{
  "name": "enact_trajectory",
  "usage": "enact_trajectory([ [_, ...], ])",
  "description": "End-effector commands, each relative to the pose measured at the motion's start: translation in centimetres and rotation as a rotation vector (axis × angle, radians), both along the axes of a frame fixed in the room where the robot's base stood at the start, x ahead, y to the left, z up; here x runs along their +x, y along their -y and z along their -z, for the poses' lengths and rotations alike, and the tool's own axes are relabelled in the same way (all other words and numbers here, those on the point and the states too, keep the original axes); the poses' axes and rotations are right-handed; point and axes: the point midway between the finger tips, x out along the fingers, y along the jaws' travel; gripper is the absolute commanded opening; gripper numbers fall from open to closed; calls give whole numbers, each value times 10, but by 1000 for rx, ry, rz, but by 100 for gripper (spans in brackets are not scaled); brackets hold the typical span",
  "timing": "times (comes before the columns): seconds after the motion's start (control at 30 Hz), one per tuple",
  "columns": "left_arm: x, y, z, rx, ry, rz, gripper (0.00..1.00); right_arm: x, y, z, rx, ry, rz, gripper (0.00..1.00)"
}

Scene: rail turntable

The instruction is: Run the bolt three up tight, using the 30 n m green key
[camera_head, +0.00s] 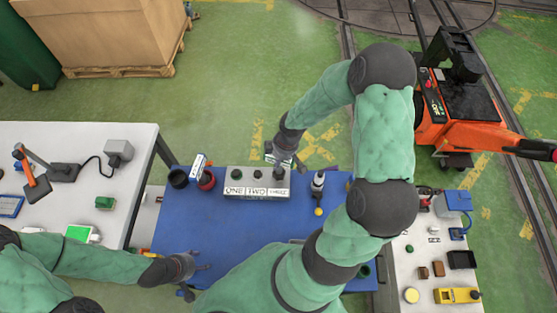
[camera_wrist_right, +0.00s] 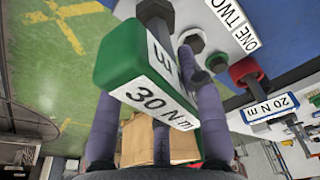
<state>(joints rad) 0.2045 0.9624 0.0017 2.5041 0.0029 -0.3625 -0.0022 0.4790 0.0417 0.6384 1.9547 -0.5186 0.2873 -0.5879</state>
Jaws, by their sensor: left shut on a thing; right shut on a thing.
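The grey bolt block (camera_head: 232,186), with its upside-down word labels, stands at the back of the blue table. Two dark bolts (camera_head: 257,174) show on top; the right end is partly covered by my right gripper (camera_head: 281,163). That gripper is shut on the green key (camera_wrist_right: 120,55), whose white label reads 30 N m. In the wrist view its grey shaft (camera_wrist_right: 157,12) rises above the green body; whether it sits on bolt three I cannot tell. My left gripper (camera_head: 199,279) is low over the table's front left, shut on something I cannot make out.
A slim tool with a yellow tip (camera_head: 318,185) is to the right. The middle of the blue table (camera_head: 220,225) is clear.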

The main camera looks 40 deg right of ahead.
Motion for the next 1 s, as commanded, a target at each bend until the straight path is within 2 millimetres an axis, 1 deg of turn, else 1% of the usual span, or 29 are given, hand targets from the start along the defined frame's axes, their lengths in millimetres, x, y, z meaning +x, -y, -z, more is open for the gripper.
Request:
enact_trajectory([
  [0.03, -1, 1, 5, -1, -1, 6, 40, -1, -1, 2, 1, -2, 6, 0],
  [0.6, -1, 1, 19, -1, -1, 5, 40, -2, -1, 3, 2, -4, 81, 0],
  [1.0, -1, 1, 23, -1, -3, 0, 40, -3, 0, 6, 1, -6, 89, 0],
])
